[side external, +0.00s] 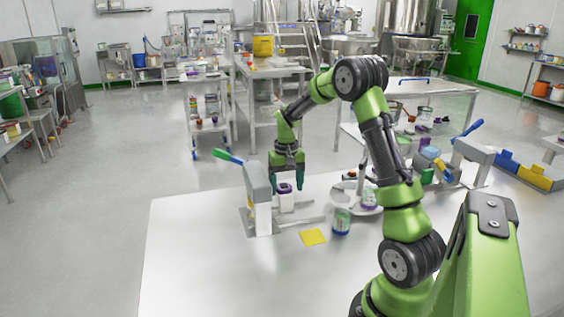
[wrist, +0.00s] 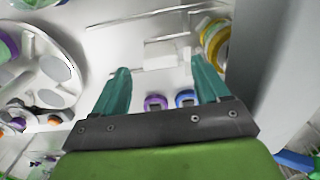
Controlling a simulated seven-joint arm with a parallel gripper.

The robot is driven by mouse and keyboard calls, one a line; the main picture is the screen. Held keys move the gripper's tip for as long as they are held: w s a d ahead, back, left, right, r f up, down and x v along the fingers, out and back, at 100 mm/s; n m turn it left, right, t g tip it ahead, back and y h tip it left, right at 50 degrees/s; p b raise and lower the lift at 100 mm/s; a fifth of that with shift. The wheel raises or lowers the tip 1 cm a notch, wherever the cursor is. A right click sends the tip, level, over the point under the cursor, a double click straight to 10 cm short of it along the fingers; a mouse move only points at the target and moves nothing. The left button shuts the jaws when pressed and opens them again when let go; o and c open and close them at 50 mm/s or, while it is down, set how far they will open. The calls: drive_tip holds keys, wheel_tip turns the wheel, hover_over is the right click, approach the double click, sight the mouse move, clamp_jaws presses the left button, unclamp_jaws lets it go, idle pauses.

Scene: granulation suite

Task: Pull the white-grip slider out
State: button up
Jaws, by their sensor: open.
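The slider's white grip (wrist: 167,53) is a small pale block on a thin-railed track in the wrist view. In the side view a white block (side external: 287,204) stands under my gripper, just right of a grey post. My gripper (side external: 287,183) points down over it with teal fingers apart and empty. In the wrist view the fingers of my gripper (wrist: 160,65) spread to either side of the grip. Contact cannot be told. A purple-rimmed item (wrist: 156,102) and a blue-rimmed item (wrist: 185,98) show between the fingers, partly hidden by the gripper's bar.
The grey post (side external: 257,190) with a blue-green handle (side external: 230,157) stands close left of my gripper. A yellow-ringed item (wrist: 214,38) sits beside it. A white round dish (wrist: 68,35), a teal-and-purple jar (side external: 341,221) and a yellow square (side external: 313,237) are nearby. The front-left table is clear.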

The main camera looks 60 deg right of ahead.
sight(286, 195)
wheel_tip(286, 195, down, 6)
drive_tip(key=shift+f, duration=0.25)
